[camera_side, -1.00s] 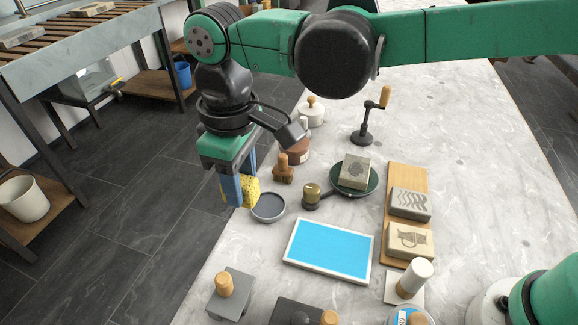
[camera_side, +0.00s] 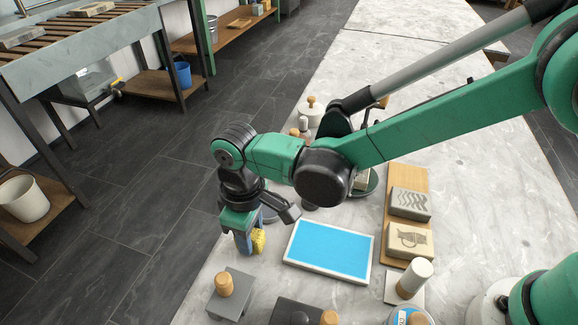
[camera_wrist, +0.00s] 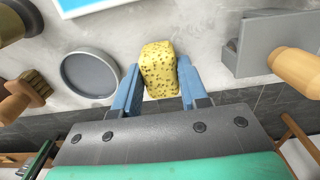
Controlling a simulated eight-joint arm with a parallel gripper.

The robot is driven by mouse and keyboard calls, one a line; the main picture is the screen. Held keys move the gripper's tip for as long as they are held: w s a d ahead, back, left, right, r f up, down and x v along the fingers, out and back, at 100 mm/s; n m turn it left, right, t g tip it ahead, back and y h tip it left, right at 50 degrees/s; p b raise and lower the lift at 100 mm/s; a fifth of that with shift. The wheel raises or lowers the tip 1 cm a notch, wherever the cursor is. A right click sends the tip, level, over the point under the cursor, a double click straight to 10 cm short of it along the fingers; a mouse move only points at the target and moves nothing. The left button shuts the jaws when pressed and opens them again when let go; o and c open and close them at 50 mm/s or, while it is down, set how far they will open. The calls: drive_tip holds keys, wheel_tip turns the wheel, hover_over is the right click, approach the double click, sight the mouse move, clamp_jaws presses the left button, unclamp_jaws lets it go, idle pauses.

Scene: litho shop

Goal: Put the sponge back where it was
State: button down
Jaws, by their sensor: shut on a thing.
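The yellow, speckled sponge (camera_side: 258,241) is held in my gripper (camera_side: 247,246). In the wrist view the sponge (camera_wrist: 159,70) sits between the two blue fingers of my gripper (camera_wrist: 160,88). In the side view it is near the table's left edge, left of the blue-topped tray. A shallow grey round dish (camera_wrist: 89,74) lies beside it in the wrist view; in the side view my arm mostly hides that dish. I cannot tell whether the sponge touches the table.
The white-framed blue tray (camera_side: 330,250) lies to the right. A grey block with a wooden knob (camera_side: 231,293) stands in front, and shows close by in the wrist view (camera_wrist: 262,45). A wooden-handled brush (camera_wrist: 28,92) is beyond the dish. A board with carved stones (camera_side: 393,258) is further right.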

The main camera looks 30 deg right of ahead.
drive_tip(key=shift+f, duration=0.15)
drive_tip(key=shift+c, duration=2.3)
unclamp_jaws()
wheel_tip(320, 180, up, 12)
drive_tip(key=d+r+m+t+y, duration=0.1)
drive_tip(key=d+r+m+t, duration=0.25)
drive_tip(key=d, duration=0.85)
drive_tip(key=s+d+f+m+t, duration=0.1)
drive_tip(key=s+d+m+t, duration=0.1)
drive_tip(key=d, duration=0.4)
drive_tip(key=s+d+f+m+t+h, duration=0.1)
drive_tip(key=s+d+f+m, duration=0.1)
drive_tip(key=d, duration=0.5)
drive_tip(key=shift+s+m+t, duration=0.15)
drive_tip(key=shift+m+t, duration=0.2)
drive_tip(key=shift+m, duration=0.4)
